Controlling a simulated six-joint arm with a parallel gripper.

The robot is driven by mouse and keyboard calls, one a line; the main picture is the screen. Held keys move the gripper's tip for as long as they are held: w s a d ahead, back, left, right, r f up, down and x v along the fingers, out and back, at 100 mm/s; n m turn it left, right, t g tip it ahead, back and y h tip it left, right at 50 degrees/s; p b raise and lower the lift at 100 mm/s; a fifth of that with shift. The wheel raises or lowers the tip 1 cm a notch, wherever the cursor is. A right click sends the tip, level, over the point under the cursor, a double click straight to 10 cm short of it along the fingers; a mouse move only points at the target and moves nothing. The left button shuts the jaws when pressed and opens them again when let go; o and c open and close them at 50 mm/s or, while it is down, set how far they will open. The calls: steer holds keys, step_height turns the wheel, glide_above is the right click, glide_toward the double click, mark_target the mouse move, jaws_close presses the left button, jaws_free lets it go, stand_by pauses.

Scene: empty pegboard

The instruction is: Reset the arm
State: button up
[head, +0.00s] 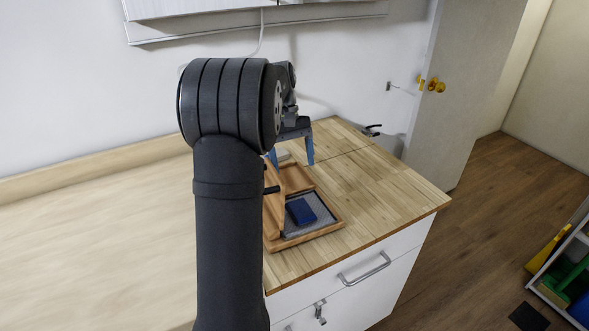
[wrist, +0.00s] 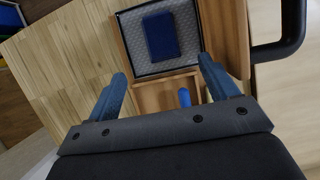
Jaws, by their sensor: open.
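My gripper (head: 291,160) has blue fingers that stand apart with nothing between them. It is above the wooden counter, beyond a wooden box in the head view. In the wrist view the open fingers (wrist: 163,68) point toward the same box. My arm hides part of the box and part of the gripper in the head view.
The wooden box (head: 334,223) has a grey textured compartment holding a dark blue block (head: 301,211); the block also shows in the wrist view (wrist: 160,36). A small blue piece (wrist: 184,97) lies nearer the gripper. The counter's right side (head: 385,185) is clear. A cabinet (head: 190,8) hangs above.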

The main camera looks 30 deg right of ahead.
mark_target(301, 208)
steer(key=shift+f, duration=0.1)
steer(key=x, duration=1.1)
steer(key=shift+s+f, duration=0.15)
steer(key=shift+f, duration=0.15)
steer(key=shift+r, duration=1.55)
